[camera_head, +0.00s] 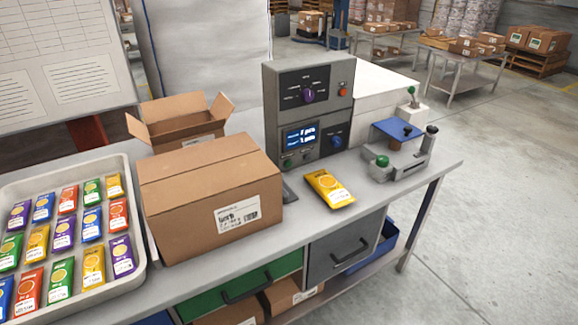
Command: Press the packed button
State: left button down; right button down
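A grey weigher console (268,105) stands on the bench behind a closed carton. It carries a purple knob (309,95), a small red button (343,92), a lit blue display (301,137) and a blue knob (337,141). A green button (288,163) sits below the display. The labels are too small to read, so I cannot tell which control is the packed button. A yellow packet (328,188) lies in front of the console. Neither of my grippers is in view.
A closed carton (190,205) and an open carton (180,121) stand left of the console. A white tray (140,175) of packets lies at the left. A green-knobbed device (410,165) stands near the bench's right end. Bare bench (310,222) shows in front.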

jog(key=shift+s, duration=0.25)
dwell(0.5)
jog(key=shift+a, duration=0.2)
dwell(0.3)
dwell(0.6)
